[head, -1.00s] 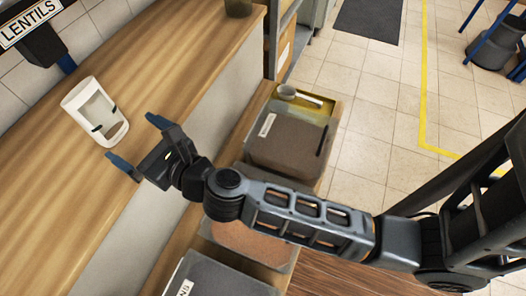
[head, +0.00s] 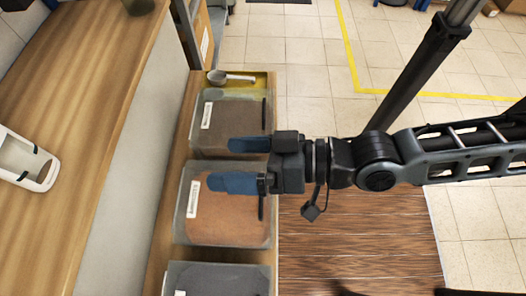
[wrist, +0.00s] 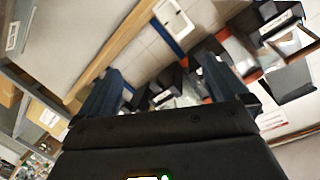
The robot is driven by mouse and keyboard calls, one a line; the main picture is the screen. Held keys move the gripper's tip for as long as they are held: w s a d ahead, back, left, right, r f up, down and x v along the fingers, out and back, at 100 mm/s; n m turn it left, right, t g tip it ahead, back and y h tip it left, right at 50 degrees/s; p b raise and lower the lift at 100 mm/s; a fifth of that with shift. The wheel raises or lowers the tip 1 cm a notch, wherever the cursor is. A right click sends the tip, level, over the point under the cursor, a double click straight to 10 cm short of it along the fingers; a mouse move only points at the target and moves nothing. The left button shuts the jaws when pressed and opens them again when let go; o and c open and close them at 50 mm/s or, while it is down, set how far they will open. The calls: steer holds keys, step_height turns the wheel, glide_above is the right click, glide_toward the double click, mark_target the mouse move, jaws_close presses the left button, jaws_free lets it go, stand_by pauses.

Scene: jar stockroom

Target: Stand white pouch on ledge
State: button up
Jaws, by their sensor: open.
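The white pouch (head: 40,179), with a window in its face and brown contents low in it, is on the wooden ledge (head: 85,100) at the left of the head view, cut off by the picture's edge. It appears to stand upright. A white shape with a window, likely the pouch (wrist: 174,19), shows at the top of the wrist view, beyond the fingertips. My gripper (head: 218,163) is open and empty, its blue fingers pointing left toward the ledge. It is well apart from the pouch, over the bins. Its fingers also show in the wrist view (wrist: 160,65).
Several labelled bins (head: 184,206) stand in a row below the ledge, under my gripper. A scoop (head: 230,77) lies on the far end. A dark jar (head: 138,6) stands at the ledge's far end. Tiled floor (head: 300,75) lies open to the right.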

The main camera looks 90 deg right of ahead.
steer(key=s+n, duration=0.1)
steer(key=n, duration=0.1)
steer(key=s+r+n+g, duration=0.1)
steer(key=s+n, duration=0.1)
steer(key=s+r+n, duration=0.1)
steer(key=n, duration=0.2)
steer(key=shift+s+a+y, duration=0.15)
steer(key=shift+s+y, duration=0.2)
steer(key=shift+y, duration=0.05)
